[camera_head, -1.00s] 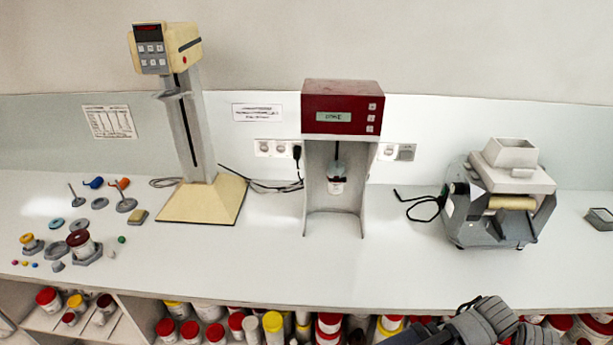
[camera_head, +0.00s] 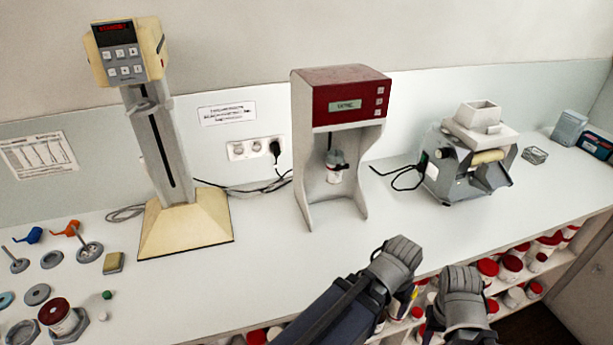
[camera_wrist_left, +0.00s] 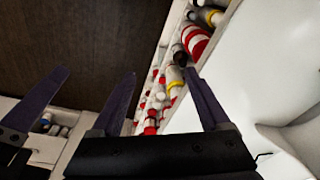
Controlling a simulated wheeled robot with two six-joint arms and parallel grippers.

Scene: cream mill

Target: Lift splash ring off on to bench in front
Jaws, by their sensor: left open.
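I cannot pick out the splash ring with certainty. The red-topped machine (camera_head: 340,98) stands mid-bench and holds a small white jar (camera_head: 334,175) with a grey collar around its top. A loose grey ring (camera_head: 37,294) lies flat at the left of the bench. My left gripper (camera_head: 404,247) is in front of the bench edge, right of the red-topped machine and touching nothing visible. In the left wrist view its two fingers (camera_wrist_left: 160,72) are apart with nothing between them. My right gripper (camera_head: 462,278) is beside it; its jaw opening is unclear.
A cream stand (camera_head: 190,215) with a tall column is left of the red-topped machine. A grey roller mill (camera_head: 468,160) is to the right. The bench (camera_head: 265,270) is clear in front. Shelves of jars (camera_head: 510,265) lie below.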

